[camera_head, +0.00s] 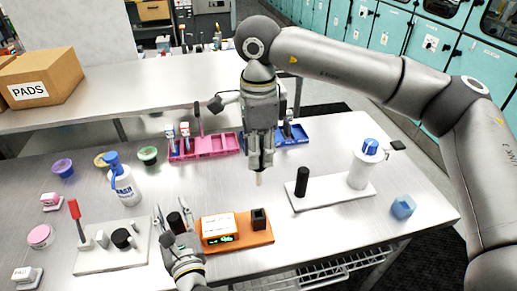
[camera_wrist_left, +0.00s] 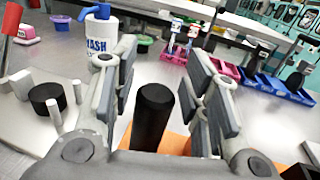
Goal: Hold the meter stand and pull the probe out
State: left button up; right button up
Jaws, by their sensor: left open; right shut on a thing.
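The meter stand has an orange base (camera_head: 262,238), a white meter (camera_head: 218,229) with a lit green display, a black socket block (camera_head: 259,219) and an upright black post (camera_head: 177,223). My left gripper (camera_head: 171,212) is open, its fingers on either side of the post. In the left wrist view the post (camera_wrist_left: 153,115) stands between the fingers, with gaps visible on both sides. My right gripper (camera_head: 260,164) is shut on the probe (camera_head: 259,179), above and apart from the socket block. Only the probe's pale lower end shows; the rest is hidden by the fingers.
A white stand (camera_head: 333,193) with a black post and white container is to the right. A pale board (camera_head: 90,260) with a red-handled tool and a wash bottle (camera_head: 123,185) are to the left. Pink (camera_head: 205,147) and blue (camera_head: 291,138) trays lie behind.

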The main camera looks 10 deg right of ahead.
pick_arm(q)
jog(key=shift+f, duration=0.1)
pick_arm(e)
jog(key=shift+f, duration=0.1)
pick_arm(q)
jog(key=shift+s+d, duration=0.1)
jog(key=shift+s, duration=0.45)
pick_arm(e)
jog(key=shift+w+f, duration=0.1)
jog(key=shift+f, duration=0.05)
pick_arm(q)
jog(key=shift+b+v, duration=0.5)
jog(key=shift+v, duration=0.6)
pick_arm(e)
jog(key=shift+f, duration=0.25)
jog(key=shift+f+b, duration=0.75)
jog(key=shift+f, duration=0.05)
pick_arm(q)
send_near(176, 226)
notch_tip(176, 226, up, 3)
jog(key=w, duration=0.2)
pick_arm(e)
jog(key=shift+f, duration=0.15)
pick_arm(q)
jog(key=shift+w+a+f, duration=0.1)
jog(key=shift+w+a, duration=0.1)
jog(key=shift+w, duration=0.05)
